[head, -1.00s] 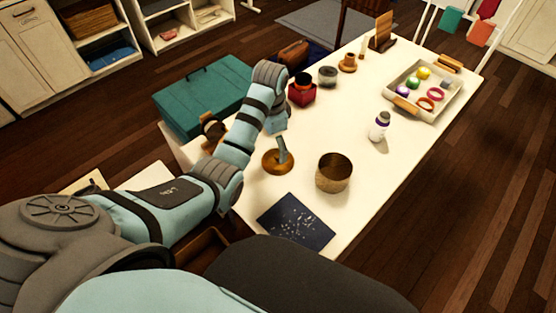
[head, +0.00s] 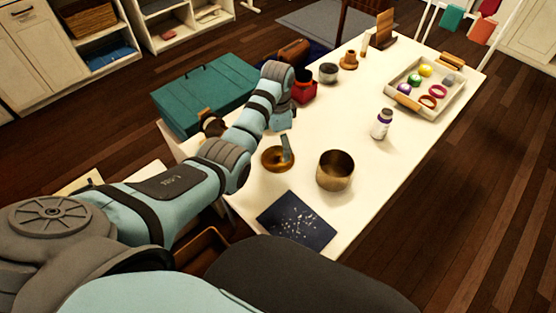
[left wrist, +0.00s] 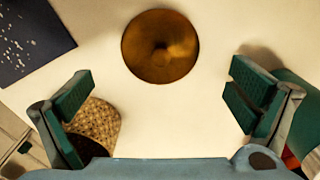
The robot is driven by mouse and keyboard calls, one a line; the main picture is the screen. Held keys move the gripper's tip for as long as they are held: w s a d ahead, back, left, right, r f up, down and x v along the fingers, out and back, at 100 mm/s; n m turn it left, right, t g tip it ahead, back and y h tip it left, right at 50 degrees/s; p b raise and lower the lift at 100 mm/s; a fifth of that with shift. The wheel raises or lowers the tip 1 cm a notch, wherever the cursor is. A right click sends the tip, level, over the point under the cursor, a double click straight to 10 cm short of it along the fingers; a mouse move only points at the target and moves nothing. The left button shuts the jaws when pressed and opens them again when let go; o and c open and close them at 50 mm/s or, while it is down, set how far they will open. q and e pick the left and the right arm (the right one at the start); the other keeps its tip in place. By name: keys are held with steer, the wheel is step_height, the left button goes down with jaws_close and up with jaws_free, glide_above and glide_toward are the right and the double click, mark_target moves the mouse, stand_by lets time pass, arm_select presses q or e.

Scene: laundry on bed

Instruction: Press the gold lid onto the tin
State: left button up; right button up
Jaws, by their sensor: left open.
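The gold lid (head: 270,160) is a round disc with a central knob, lying flat on the white table. It also shows at the top middle of the left wrist view (left wrist: 150,62). The tin (head: 335,178) is an open, brass-coloured cup standing to the right of the lid. My left gripper (head: 283,134) is open and empty above the table, with one finger overlapping the lid in the head view. The left wrist view shows both fingers (left wrist: 160,92) wide apart, clear of the lid. My right gripper is out of view.
A dark speckled card (head: 297,222) lies at the near table edge. A white bottle (head: 381,126) stands right of the tin. A tray (head: 440,108) of small coloured items, a red box (head: 304,92) and a grey pot (head: 328,73) stand farther back. A teal case (head: 200,95) is at left.

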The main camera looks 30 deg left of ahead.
mark_target(278, 154)
arm_select(q)
steer(key=shift+f, duration=0.3)
step_height(278, 154, down, 5)
steer(key=shift+f+b, duration=0.15)
steer(key=shift+b, duration=0.95)
steer(key=c, duration=1.1)
steer(key=shift+s+d+r, duration=0.15)
steer(key=shift+s+r, duration=0.05)
steer(key=c, duration=1)
steer(key=shift+f, duration=0.15)
steer(key=shift+c, duration=1)
